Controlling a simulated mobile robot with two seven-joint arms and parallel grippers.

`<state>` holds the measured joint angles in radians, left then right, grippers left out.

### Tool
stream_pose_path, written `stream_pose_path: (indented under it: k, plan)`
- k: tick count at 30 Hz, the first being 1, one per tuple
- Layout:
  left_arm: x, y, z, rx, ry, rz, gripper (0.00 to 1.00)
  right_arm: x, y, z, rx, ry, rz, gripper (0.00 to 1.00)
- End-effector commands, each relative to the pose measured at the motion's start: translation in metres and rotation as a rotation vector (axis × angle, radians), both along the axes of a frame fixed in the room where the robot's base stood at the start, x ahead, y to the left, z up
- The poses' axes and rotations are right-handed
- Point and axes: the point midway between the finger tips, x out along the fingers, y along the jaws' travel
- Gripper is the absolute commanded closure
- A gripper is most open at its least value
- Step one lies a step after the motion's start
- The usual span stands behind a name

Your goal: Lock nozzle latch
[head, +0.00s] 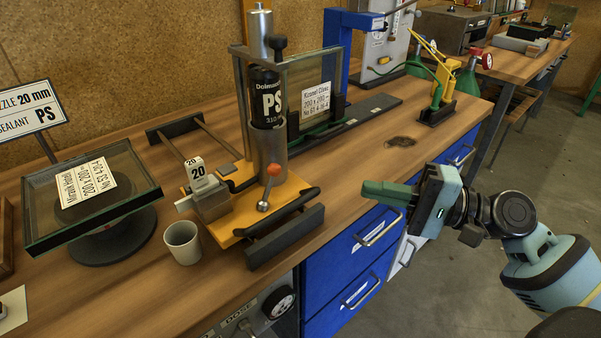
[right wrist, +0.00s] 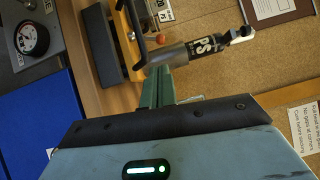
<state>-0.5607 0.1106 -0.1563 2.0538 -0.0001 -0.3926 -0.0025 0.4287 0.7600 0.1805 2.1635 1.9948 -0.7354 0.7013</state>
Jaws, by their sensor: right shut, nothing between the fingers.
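The sealant station has a yellow-orange base (head: 270,208) with an upright metal holder carrying a black cartridge (head: 267,98) marked PS. At its lower front, a short lever with an orange-red ball (head: 273,170) stands upright; I take it as the nozzle latch, but cannot tell its lock state. The ball also shows in the right wrist view (right wrist: 132,37). A grey block with a white "20" tag (head: 200,173) sits left of the holder. My right gripper (head: 372,190) is shut and empty, to the right of the lever and apart from it, pointing left; its green fingers show in the wrist view (right wrist: 158,85). My left gripper is out of view.
A grey cup (head: 183,242) stands left of the base. A dark bar (head: 284,238) lies along the bench front. A framed glass pane (head: 92,198) rests on a round turntable at left. A yellow-green tool (head: 437,90) stands at back right. Blue drawers (head: 345,262) are below.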

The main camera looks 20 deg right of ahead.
Motion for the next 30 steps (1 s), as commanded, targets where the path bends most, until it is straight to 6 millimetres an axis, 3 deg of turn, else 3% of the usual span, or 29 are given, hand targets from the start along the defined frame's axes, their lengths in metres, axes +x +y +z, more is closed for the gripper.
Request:
stream_pose_path:
  k: [21, 30]
  plan:
    - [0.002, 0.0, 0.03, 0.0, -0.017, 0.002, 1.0, 0.062, 0.088, 0.011, 0.002, -0.005, 0.0, 1.0]
    - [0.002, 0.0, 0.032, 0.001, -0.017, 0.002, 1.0, 0.073, 0.105, 0.008, -0.001, -0.002, 0.0, 1.0]
